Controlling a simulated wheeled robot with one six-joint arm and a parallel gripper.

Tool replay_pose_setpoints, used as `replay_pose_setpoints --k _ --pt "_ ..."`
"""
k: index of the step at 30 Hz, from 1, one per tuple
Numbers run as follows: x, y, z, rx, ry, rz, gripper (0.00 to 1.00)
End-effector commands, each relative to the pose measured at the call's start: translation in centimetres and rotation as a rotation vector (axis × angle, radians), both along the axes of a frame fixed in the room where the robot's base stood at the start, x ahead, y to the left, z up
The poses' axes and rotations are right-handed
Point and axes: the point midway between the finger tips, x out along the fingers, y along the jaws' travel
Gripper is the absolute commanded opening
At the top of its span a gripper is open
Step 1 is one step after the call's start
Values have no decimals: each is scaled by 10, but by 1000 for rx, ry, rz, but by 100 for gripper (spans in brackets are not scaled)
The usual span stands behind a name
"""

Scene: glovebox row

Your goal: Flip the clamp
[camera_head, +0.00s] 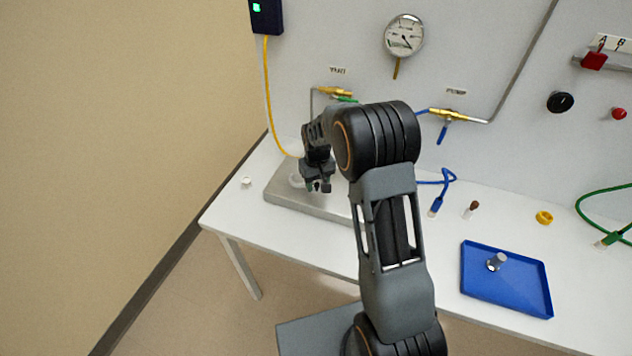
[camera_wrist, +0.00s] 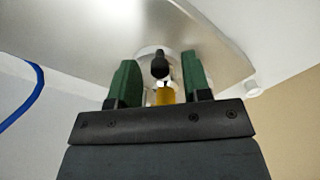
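My gripper (camera_head: 319,187) is over the grey metal plate (camera_head: 283,200) on the left part of the bench. In the wrist view my gripper (camera_wrist: 161,74) is open, its two green fingers apart. A dark rounded knob (camera_wrist: 160,63), which looks like the clamp's handle end, shows between the fingers with a gap on each side. A yellow part (camera_wrist: 166,96) shows just below the knob. A pale round fitting (camera_wrist: 148,50) lies behind it. I cannot tell the clamp's full shape or position, as my arm and gripper hide most of it.
A small white piece (camera_head: 246,181) lies left of the plate. To the right are a blue hose (camera_head: 447,177), a brown-capped vial (camera_head: 471,209), a yellow ring (camera_head: 544,217) and a blue tray (camera_head: 525,294). Valves and a gauge (camera_head: 404,36) are on the wall behind.

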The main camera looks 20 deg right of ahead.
Motion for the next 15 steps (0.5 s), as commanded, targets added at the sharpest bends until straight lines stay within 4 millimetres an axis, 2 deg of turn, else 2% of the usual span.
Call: replay_pose_setpoints --k 2,13,15 --pt "0 0 0 0 0 0 38" --pt "0 0 0 0 0 0 2" --pt "0 0 0 0 0 0 0"
